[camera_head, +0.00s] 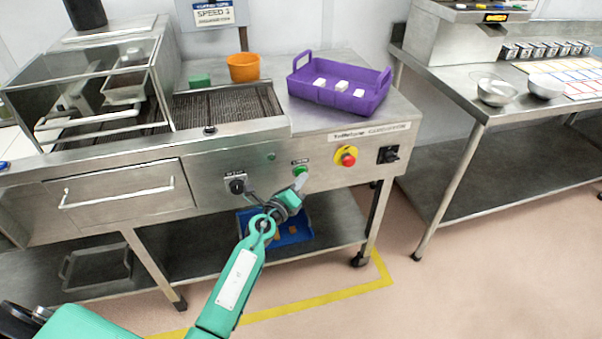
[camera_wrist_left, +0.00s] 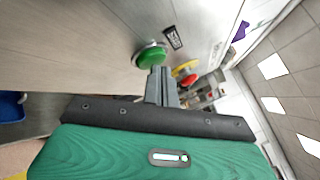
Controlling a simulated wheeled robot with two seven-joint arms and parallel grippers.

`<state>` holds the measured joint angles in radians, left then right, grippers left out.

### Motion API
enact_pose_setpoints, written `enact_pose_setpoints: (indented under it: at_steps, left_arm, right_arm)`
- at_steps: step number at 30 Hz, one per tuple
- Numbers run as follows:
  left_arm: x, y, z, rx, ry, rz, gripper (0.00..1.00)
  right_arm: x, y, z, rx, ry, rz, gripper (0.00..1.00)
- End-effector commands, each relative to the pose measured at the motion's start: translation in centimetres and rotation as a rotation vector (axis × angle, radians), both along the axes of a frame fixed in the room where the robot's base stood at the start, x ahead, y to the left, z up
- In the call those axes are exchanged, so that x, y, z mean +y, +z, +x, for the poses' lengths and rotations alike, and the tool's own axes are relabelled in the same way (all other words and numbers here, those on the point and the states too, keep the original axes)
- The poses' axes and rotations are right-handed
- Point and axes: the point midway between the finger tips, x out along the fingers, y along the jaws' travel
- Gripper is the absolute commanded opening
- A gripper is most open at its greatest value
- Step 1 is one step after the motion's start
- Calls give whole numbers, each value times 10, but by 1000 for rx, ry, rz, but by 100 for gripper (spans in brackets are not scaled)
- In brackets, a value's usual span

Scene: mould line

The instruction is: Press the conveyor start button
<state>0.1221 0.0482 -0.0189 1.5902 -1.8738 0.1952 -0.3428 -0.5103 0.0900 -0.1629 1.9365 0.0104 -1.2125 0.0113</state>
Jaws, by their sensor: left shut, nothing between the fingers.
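The green start button (camera_head: 301,170) is on the steel front panel of the conveyor machine (camera_head: 225,165). In the left wrist view the green button (camera_wrist_left: 151,57) sits just beyond my fingertips. My left gripper (camera_head: 300,181) is shut and empty, its tips right at the button's lower edge in the head view. In the left wrist view the shut fingers (camera_wrist_left: 161,76) point beside the button; I cannot tell whether they touch it. My right gripper is not in view.
A red emergency stop on a yellow base (camera_head: 347,157) is right of the button, with a black switch (camera_head: 388,155) beyond. A black knob (camera_head: 236,186) is to the left. A purple crate (camera_head: 340,98) with white blocks and an orange pot (camera_head: 243,68) stand on top.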

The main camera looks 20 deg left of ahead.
Motion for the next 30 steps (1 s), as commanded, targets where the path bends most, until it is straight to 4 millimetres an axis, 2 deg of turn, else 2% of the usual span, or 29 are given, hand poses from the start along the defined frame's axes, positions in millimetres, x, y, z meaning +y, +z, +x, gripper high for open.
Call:
enact_pose_setpoints:
  at_steps: [20,30]
  left_arm:
    - [3,0,4,-1,1,1,0]
    - [-5,1,-8,0,0,-1,0]
  right_arm:
    - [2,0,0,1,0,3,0]
    - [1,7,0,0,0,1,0]
